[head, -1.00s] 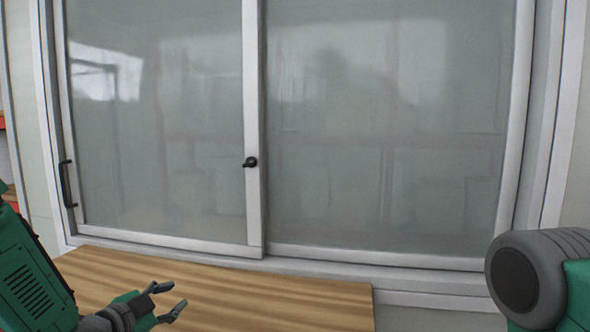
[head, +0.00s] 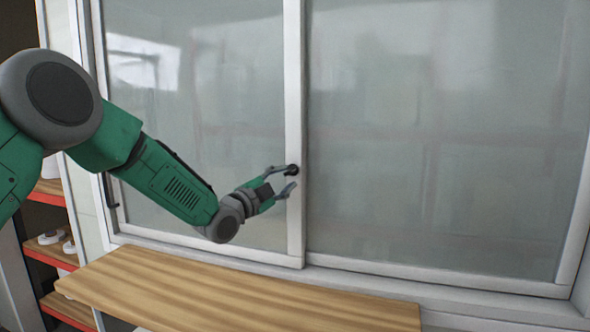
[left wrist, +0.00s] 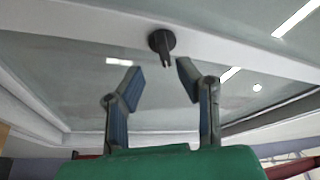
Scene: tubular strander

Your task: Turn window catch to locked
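The window catch (head: 291,170) is a small black knob on the white middle stile (head: 294,110) of the sliding window. In the left wrist view the catch (left wrist: 161,42) shows a round base with a short lever pointing down the picture, toward the gap between my fingers. My left gripper (head: 283,180) is at the catch in the head view, its upper finger overlapping the catch there. In the left wrist view my left gripper (left wrist: 155,75) is open, with the fingertips apart on either side just short of the lever. My right gripper is not in view.
A wooden shelf or tabletop (head: 240,295) runs below the window and is bare. A black pull handle (head: 111,190) is on the window's left edge. Shelves with red edges (head: 50,257) holding white items stand at the far left.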

